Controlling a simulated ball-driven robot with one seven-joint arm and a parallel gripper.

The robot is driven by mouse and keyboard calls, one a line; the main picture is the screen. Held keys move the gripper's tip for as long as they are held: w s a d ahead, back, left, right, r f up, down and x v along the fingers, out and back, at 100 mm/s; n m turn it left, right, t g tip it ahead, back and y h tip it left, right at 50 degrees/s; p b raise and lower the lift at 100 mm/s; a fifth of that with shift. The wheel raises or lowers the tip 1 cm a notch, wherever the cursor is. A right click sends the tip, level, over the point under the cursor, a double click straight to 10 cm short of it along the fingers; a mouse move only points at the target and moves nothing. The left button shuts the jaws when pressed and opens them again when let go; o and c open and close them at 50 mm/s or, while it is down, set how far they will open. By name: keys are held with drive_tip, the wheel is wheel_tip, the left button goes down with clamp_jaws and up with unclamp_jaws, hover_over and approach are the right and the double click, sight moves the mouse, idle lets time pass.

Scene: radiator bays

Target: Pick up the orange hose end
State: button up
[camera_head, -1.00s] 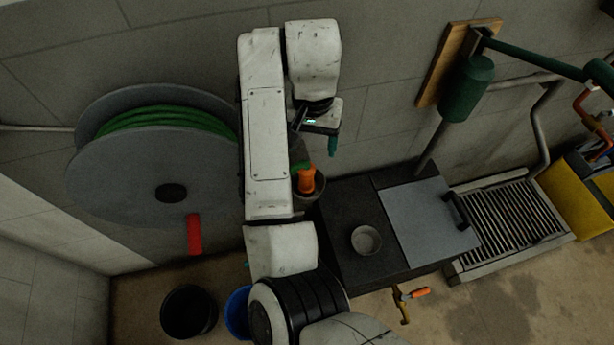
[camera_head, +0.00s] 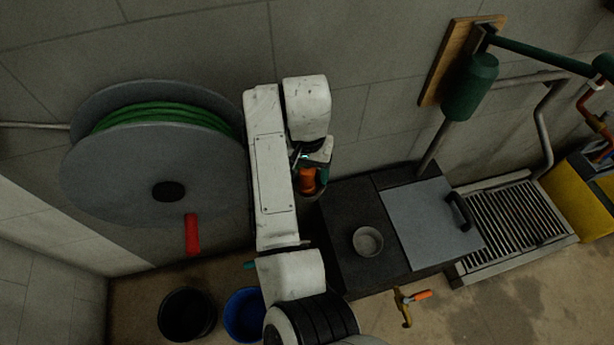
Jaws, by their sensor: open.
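The orange hose end (camera_head: 307,181) sits in a dark round holder (camera_head: 318,190) beside the left edge of the black bench. My gripper (camera_head: 312,166) is right above the hose end in the picture, its jaws open. The gripper partly covers the hose end, and the teal fingertips seen a second ago are mostly hidden, so I cannot tell whether they touch it.
The black bench (camera_head: 348,215) with a grey cup (camera_head: 367,241) stands to the right. A hose reel (camera_head: 130,190) hangs on the left wall. A black bucket (camera_head: 187,315) and a blue bucket (camera_head: 244,314) stand below. A valve with an orange handle (camera_head: 421,296) is at the bench front.

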drive_tip(key=shift+f, duration=0.1)
drive_tip(key=c, duration=1.2)
drive_tip(key=shift+c, duration=0.4)
